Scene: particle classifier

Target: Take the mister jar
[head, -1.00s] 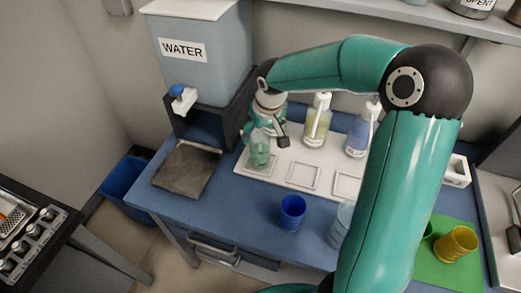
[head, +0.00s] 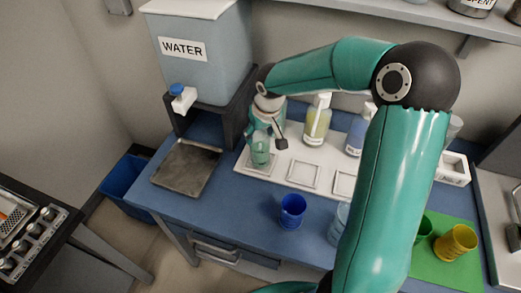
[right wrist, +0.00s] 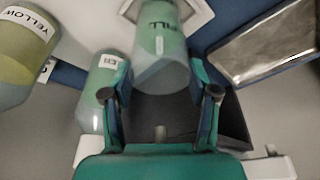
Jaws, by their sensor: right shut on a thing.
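The clear, greenish jar (head: 260,155), which I take to be the mister jar, is at the left end of the white tray (head: 318,184), over its leftmost square. My right gripper (head: 264,138) reaches down from above and is shut on it. In the right wrist view the jar (right wrist: 162,62) stands between the two fingers, with dark lettering that seems to read FILL. I cannot tell whether its base touches the tray. My left gripper is not in view.
A yellow bottle (head: 317,122) and a blue bottle (head: 357,133) stand on the tray. Another labelled bottle (right wrist: 102,88) is close beside one finger. The water tank (head: 205,50) and a dark plate (head: 186,168) are left. A blue cup (head: 292,211) stands in front.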

